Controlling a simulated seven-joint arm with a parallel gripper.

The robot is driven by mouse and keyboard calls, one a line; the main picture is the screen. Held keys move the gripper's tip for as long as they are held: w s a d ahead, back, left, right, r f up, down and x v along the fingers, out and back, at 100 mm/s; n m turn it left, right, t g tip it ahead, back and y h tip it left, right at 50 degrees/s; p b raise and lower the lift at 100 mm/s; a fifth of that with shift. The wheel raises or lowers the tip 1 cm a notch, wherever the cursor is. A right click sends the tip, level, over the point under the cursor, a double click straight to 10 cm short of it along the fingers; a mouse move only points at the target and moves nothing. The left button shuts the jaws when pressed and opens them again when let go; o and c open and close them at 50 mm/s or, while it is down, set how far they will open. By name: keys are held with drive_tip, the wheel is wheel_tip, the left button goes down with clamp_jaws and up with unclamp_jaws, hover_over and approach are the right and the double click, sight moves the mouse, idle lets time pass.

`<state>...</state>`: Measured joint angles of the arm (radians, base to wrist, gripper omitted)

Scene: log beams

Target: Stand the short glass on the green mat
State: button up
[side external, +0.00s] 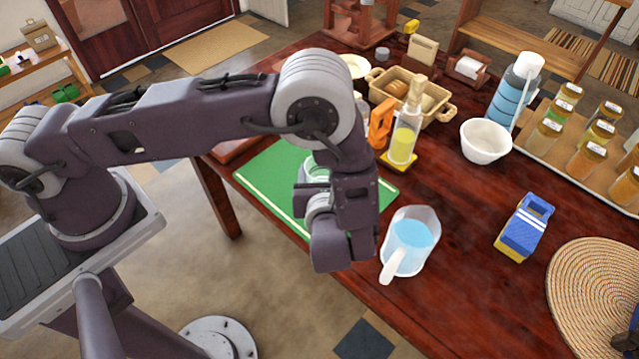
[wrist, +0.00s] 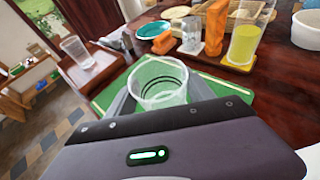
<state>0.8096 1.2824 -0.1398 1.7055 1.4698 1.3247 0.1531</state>
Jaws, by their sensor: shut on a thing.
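The short glass (wrist: 160,82) is clear with dark rings and sits between the fingers of my gripper (wrist: 158,98), which is shut on it. It looks upright, with its open rim up. In the side view the glass (side external: 314,172) shows partly behind my wrist, over the green mat (side external: 268,172). The mat also shows around the glass in the wrist view (wrist: 108,94). I cannot tell whether the glass base touches the mat. My fingertips are mostly hidden in the side view.
A pitcher of blue liquid (side external: 408,243) stands right of my gripper. A yellow-filled glass container (side external: 403,143) and an orange object (side external: 381,122) stand behind the mat. Another clear glass (wrist: 75,50) stands on a brown board (wrist: 96,67).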

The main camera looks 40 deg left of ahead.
wheel_tip(320, 180, down, 5)
drive_tip(key=shift+f, duration=0.1)
drive_tip(key=o, duration=1.4)
drive_tip(key=shift+f, duration=0.1)
